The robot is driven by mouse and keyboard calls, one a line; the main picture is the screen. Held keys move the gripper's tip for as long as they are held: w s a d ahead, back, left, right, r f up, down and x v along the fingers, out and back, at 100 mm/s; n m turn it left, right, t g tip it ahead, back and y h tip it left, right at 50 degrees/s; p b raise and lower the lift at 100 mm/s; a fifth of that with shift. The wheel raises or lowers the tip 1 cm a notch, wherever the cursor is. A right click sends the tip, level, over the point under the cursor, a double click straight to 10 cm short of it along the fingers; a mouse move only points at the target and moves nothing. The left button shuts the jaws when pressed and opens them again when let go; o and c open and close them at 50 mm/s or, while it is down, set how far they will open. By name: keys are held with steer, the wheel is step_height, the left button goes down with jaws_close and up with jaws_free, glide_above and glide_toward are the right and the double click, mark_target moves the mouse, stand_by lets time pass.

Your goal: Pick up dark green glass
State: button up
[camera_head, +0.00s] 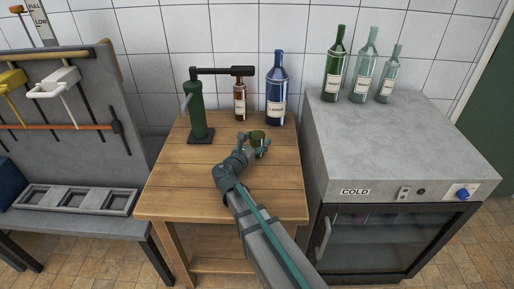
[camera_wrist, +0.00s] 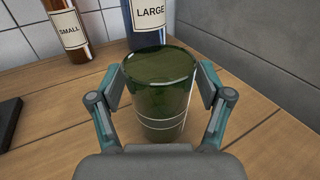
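The dark green glass (camera_wrist: 160,100) is a see-through tumbler with pale rings around its lower part. It stands upright between the two fingers of my gripper (camera_wrist: 160,90). The fingers are spread, one on each side of it, with the pads very close to its wall near the rim. Contact is hard to tell. In the head view the glass (camera_head: 257,138) is over the right part of the wooden table (camera_head: 172,190), with my gripper (camera_head: 254,145) around it. The wrist body hides the glass's near lower side.
A blue bottle labelled LARGE (camera_head: 277,92) and a brown bottle labelled SMALL (camera_head: 240,102) stand behind the glass. A green corking device (camera_head: 197,112) stands to the left. A grey-topped cooler (camera_head: 400,140) bearing several green bottles rises at the right. The table's front left is clear.

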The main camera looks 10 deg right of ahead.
steer(key=c, duration=1)
steer(key=shift+r, duration=0.15)
steer(key=shift+r, duration=0.6)
steer(key=s+a+r+b, duration=0.1)
steer(key=s+r+b, duration=0.1)
steer(key=s+r, duration=0.1)
steer(key=s+a+r+b, duration=0.1)
steer(key=s+r+b, duration=0.2)
steer(key=s, duration=0.3)
steer(key=s+a+r+b, duration=0.2)
steer(key=s+r, duration=0.2)
steer(key=r, duration=0.1)
steer(key=shift+s+a+r+b, duration=0.1)
steer(key=shift+s+r+b, duration=0.1)
steer(key=shift+b, duration=0.2)
steer(key=shift+r, duration=0.1)
